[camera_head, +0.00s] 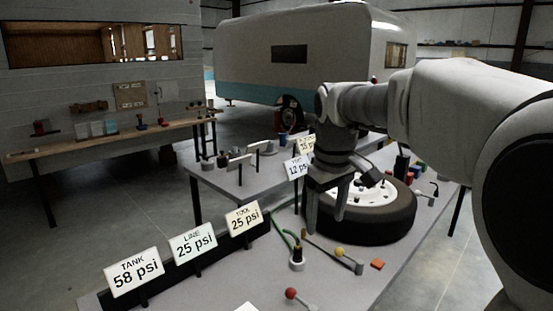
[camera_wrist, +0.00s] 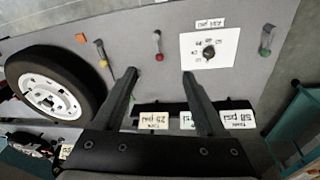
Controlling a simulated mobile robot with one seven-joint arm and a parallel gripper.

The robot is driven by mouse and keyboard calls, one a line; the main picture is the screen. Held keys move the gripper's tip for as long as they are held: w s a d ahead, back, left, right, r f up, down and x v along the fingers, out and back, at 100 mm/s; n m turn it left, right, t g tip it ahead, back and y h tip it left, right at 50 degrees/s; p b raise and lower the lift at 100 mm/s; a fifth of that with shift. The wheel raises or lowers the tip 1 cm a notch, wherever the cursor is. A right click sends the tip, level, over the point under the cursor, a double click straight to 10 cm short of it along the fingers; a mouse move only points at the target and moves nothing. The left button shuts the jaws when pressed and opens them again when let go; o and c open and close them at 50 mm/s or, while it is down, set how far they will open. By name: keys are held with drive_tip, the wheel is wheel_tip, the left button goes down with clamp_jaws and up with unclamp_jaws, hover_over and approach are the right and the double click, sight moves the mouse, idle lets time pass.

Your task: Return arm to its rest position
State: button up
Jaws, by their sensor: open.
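My gripper (camera_head: 326,212) hangs pointing down from my arm over the grey table (camera_head: 362,288). In the head view it is in front of the left side of the wheel. In the wrist view my gripper (camera_wrist: 160,74) shows two dark fingers spread wide apart, with nothing between them. My arm comes in from the right of the head view and bends down at the wrist. The height of the fingertips above the table is hard to tell.
A tyre (camera_head: 375,222) with a white rim lies on the table. Signs for tank (camera_head: 134,276), line (camera_head: 193,244) and tool (camera_head: 243,218) stand along the left edge. A red-knobbed lever (camera_head: 291,294), a yellow-knobbed lever (camera_head: 340,252) and a dial (camera_wrist: 208,53) are nearby.

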drive_tip(key=s+d+f+m+t, duration=0.1)
drive_tip(key=s+d+f+m, duration=0.1)
drive_tip(key=s, duration=0.9)
drive_tip(key=s+d+f+m+t, duration=0.2)
drive_tip(key=s+m, duration=0.2)
drive_tip(key=s, duration=0.7)
drive_tip(key=shift+d+f+t, duration=0.15)
drive_tip(key=shift+f+t, duration=0.15)
